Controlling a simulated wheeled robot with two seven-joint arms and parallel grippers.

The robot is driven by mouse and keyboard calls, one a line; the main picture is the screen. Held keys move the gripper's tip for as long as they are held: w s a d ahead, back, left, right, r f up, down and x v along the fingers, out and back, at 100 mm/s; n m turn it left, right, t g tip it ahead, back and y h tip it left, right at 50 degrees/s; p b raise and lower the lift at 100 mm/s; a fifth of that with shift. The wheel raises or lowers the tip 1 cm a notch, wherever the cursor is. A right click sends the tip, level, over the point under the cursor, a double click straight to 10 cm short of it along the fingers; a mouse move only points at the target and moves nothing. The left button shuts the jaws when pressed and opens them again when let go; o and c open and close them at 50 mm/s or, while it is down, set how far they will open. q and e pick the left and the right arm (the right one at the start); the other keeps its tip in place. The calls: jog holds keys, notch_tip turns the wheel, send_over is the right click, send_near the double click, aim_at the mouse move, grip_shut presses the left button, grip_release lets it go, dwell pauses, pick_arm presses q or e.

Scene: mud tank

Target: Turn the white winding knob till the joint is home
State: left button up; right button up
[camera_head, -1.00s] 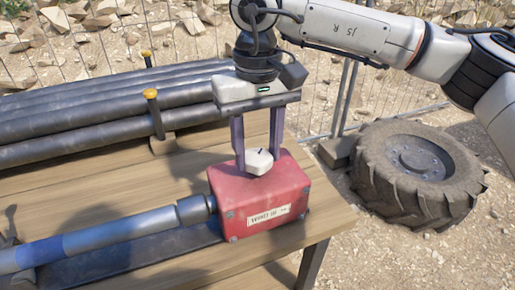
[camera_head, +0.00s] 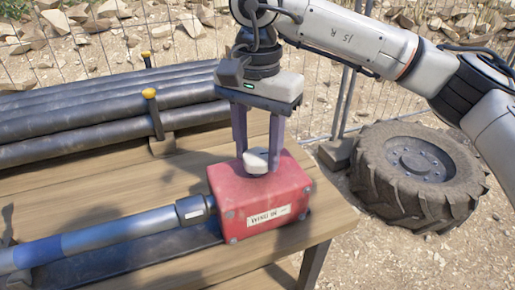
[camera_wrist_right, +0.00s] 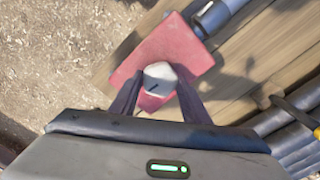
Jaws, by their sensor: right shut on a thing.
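The white winding knob (camera_head: 255,161) sits on top of the red box (camera_head: 262,198). My right gripper (camera_head: 257,164) points down and is shut on the knob, one finger on each side. In the right wrist view the knob (camera_wrist_right: 160,76) shows a dark mark on its face between the fingers (camera_wrist_right: 158,88). A grey pipe (camera_head: 120,233) with a blue band runs from the left to a dark collar (camera_head: 186,211) at the box's left side. The collar carries a small pale patch. How far the joint is seated inside is hidden. My left gripper is out of view.
The wooden table (camera_head: 110,196) holds the box near its right end. Dark pipes (camera_head: 70,130) lie stacked behind, held by a yellow-capped post (camera_head: 151,112). A large tyre (camera_head: 418,178) lies on the ground to the right, before a wire fence.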

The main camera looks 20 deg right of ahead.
aim_at(257, 154)
jog(key=m, duration=0.5)
jog(key=shift+m, duration=0.3)
jog(key=m, duration=0.4)
jog(key=shift+m+b, duration=0.3)
jog(key=o, duration=1)
jog(key=shift+o, duration=0.2)
jog(key=shift+r, duration=0.1)
notch_tip(257, 154, up, 10)
jog(key=p, duration=0.1)
jog(key=shift+r, duration=0.1)
